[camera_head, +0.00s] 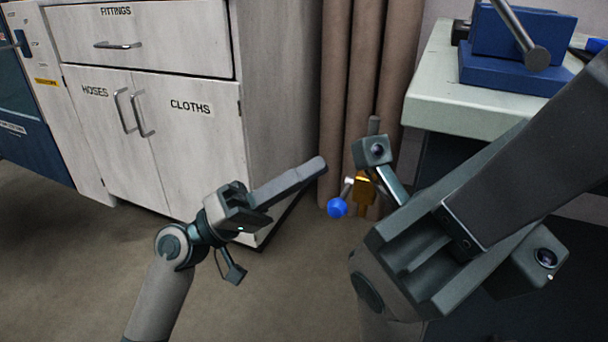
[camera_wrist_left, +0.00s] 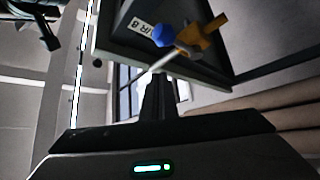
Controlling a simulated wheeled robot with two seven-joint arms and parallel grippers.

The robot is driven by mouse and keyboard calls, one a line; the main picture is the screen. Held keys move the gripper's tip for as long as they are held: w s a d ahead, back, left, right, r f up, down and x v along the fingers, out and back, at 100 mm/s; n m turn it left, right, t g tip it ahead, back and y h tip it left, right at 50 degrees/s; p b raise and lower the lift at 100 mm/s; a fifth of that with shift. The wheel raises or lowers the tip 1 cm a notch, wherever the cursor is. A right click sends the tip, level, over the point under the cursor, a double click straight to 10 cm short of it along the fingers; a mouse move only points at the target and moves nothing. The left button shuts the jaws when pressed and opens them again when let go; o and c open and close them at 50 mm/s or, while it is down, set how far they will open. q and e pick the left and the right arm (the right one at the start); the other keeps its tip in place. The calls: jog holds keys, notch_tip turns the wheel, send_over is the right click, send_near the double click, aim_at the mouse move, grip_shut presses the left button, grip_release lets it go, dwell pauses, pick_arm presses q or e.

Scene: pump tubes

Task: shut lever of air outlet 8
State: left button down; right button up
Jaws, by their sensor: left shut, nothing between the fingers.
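The valve of air outlet 8 has a brass body (camera_head: 365,188) and a blue ball (camera_head: 337,207), low in front of the brown columns. In the left wrist view the brass body (camera_wrist_left: 208,36) and blue ball (camera_wrist_left: 164,36) stand before a dark plate with a label (camera_wrist_left: 143,27) partly reading "IR 8"; a thin pale rod shows beside them. My left gripper (camera_head: 318,165) is shut and empty, its tip to the upper left of the blue ball. Its fingers (camera_wrist_left: 159,92) point toward the valve in the wrist view. My right arm covers the right foreground; its fingers cannot be made out.
A white cabinet (camera_head: 190,140) labelled FITTINGS, HOSES and CLOTHS stands at left. A pale workbench (camera_head: 440,110) with a blue block-like device (camera_head: 515,62) is at upper right. Brown columns (camera_head: 338,100) stand between them. Floor (camera_head: 290,290) is open in front.

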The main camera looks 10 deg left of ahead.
pick_arm(q)
jog(key=a+f, duration=0.6)
jog(key=a, duration=0.1)
jog(key=shift+s+f+p, duration=0.15)
jog(key=shift+s+p, duration=0.25)
jog(key=shift+p, duration=0.05)
jog(key=shift+a, duration=0.15)
